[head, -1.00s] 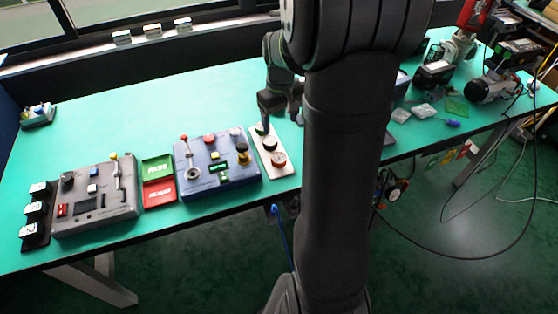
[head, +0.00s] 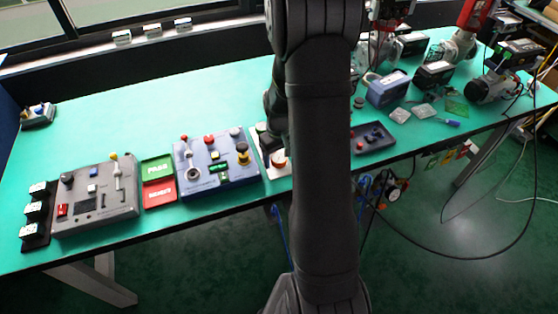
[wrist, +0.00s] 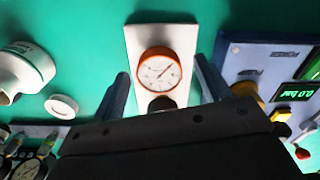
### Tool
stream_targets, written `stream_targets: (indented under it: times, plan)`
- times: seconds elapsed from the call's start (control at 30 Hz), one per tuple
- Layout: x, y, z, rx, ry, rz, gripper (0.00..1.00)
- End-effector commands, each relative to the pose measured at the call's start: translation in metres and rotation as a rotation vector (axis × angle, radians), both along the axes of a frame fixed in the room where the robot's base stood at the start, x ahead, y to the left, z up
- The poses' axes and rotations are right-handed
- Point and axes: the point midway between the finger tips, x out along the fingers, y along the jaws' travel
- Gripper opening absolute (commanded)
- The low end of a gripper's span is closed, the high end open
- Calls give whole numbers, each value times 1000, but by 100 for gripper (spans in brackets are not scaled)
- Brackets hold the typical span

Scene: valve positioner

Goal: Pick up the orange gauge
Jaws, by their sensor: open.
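The orange gauge (wrist: 160,70) has a round white dial with an orange rim and shows face-on in the wrist view. It sits on a white plate (wrist: 182,35); a dark round part below it is partly hidden by my gripper. In the head view the gauge (head: 279,161) is at the front of the plate (head: 266,155), just left of my arm. My gripper (wrist: 162,68) is open, with one finger on each side of the gauge in the wrist view and nothing held. I cannot tell its height above the gauge. The arm hides much of the gripper in the head view.
A blue control panel (head: 213,172) with a lever and knobs stands left of the plate. Green and red trays (head: 158,168) and a grey panel (head: 97,205) lie farther left. A dark tray (head: 373,138) is right of my arm.

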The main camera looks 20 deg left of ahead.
Motion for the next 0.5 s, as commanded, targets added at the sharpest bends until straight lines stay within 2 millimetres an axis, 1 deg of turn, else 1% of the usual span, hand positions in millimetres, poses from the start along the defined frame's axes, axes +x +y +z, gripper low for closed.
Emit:
stream_targets:
  times: [0.03,0.13,0.4,0.47,0.5]
  plan:
    - [0,0,-6,-1,2,0,70]
    - [0,0,-14,-1,1,-1,70]
    - [0,0,-16,1,-1,-1,70]
    - [0,0,-16,1,-1,-1,58]
    - [0,0,-16,1,-1,-1,50]
